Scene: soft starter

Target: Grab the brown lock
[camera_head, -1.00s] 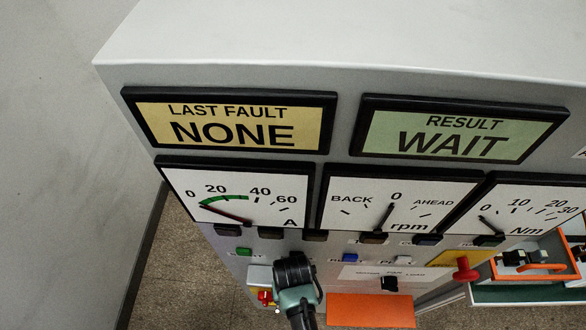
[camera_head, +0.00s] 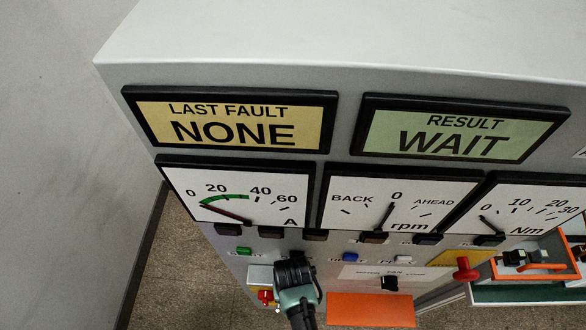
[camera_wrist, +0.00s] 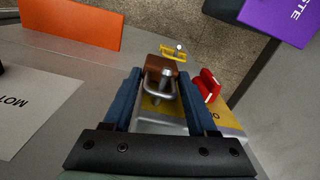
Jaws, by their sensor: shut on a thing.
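The brown lock (camera_wrist: 158,65) shows in the wrist view, a brown body with a grey metal shackle. My gripper (camera_wrist: 160,82) has its two blue fingers on either side of it and is shut on it. A yellow piece with a pin (camera_wrist: 186,51) is just beyond the lock; I cannot tell whether they touch. In the head view my gripper (camera_head: 294,283) is seen from behind in front of the cabinet's lower panel, and it hides the lock.
A red handle (camera_wrist: 207,85) on a yellow plate is close to the right finger. An orange panel (camera_wrist: 70,24) and a purple sign (camera_wrist: 272,18) stand out nearby. The head view shows another red knob (camera_head: 465,268) and an orange tray (camera_head: 537,258) at right.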

